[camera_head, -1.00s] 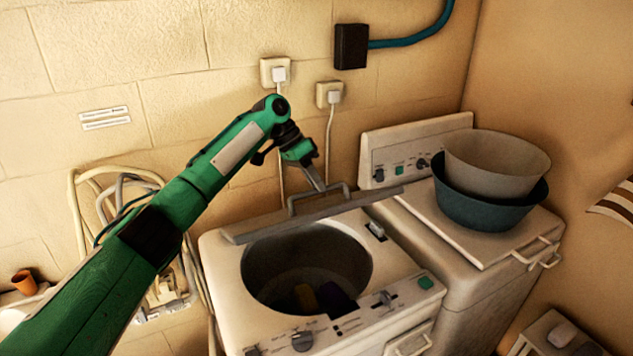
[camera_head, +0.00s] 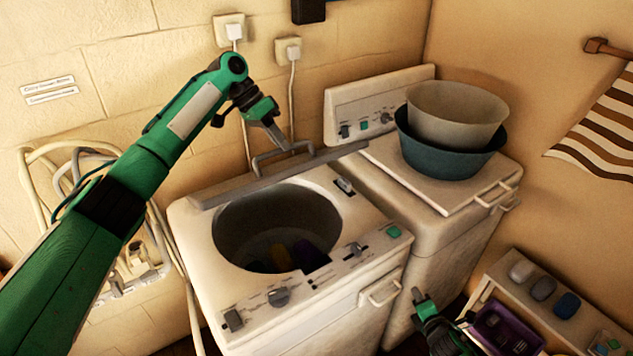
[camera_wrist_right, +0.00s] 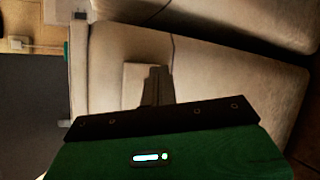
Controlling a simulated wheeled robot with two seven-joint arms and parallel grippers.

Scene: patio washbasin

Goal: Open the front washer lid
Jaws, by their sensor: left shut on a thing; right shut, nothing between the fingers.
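The front washer (camera_head: 300,315) stands with its round drum opening uncovered, and several dark and coloured items lie inside the drum. Its lid (camera_head: 235,190) is raised at the back and shows nearly edge-on as a grey strip. My left gripper (camera_head: 278,138) is shut on the lid's handle (camera_head: 262,163), a bent bar on the lid's upper edge. My right gripper (camera_head: 418,297) is low, to the right of the front washer, shut and empty. Its closed fingers also show in the right wrist view (camera_wrist_right: 156,85), before pale surfaces.
A second machine (camera_head: 380,220) stands behind to the right, with a grey basin (camera_head: 455,115) nested in a teal basin (camera_head: 445,160) on it. A low shelf (camera_head: 545,310) with small items is at the lower right. Hoses (camera_head: 40,170) hang on the left wall.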

